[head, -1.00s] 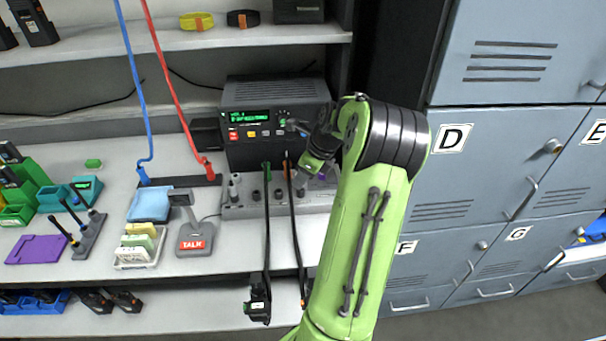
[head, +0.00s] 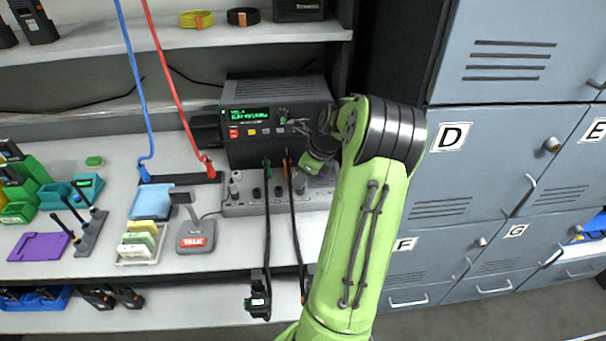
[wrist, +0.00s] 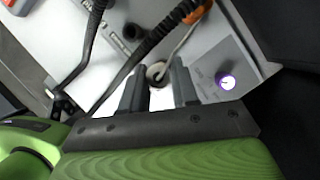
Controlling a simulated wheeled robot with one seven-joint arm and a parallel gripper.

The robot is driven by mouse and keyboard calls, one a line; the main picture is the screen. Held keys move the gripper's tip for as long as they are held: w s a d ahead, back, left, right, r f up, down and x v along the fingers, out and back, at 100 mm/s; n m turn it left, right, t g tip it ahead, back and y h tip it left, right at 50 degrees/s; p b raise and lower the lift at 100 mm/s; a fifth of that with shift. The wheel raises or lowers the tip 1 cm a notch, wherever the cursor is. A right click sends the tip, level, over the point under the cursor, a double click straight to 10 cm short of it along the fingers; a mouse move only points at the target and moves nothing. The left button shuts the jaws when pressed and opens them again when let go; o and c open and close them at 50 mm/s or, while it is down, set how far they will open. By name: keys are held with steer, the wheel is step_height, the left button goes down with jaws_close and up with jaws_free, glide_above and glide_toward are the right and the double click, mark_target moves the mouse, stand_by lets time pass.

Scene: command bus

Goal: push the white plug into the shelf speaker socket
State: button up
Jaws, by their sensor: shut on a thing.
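My gripper (wrist: 158,86) points at the grey socket strip (wrist: 206,62) with its two dark fingers a little apart. It is shut on the white plug (wrist: 157,71), whose round end and pale cable show between the fingertips. The plug's far end is hidden, so I cannot tell whether it is in a socket. In the head view my gripper (head: 301,181) is low over the right part of the strip (head: 240,210), in front of the black radio unit (head: 250,150). I cannot tell which socket is the shelf speaker one.
An orange plug (wrist: 196,12) with a thick black cable sits close to my fingers, and another black cable runs beside it. A purple-ringed socket (wrist: 227,82) is to the right. The talk microphone (head: 196,237) stands left of the strip. Grey lockers (head: 470,180) are at the right.

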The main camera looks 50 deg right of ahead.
steer(key=shift+f+p, duration=0.3)
steer(key=shift+f, duration=0.25)
stand_by(0.6)
steer(key=o, duration=0.9)
step_height(320, 180, up, 8)
steer(key=p, duration=0.9)
steer(key=shift+r, duration=0.1)
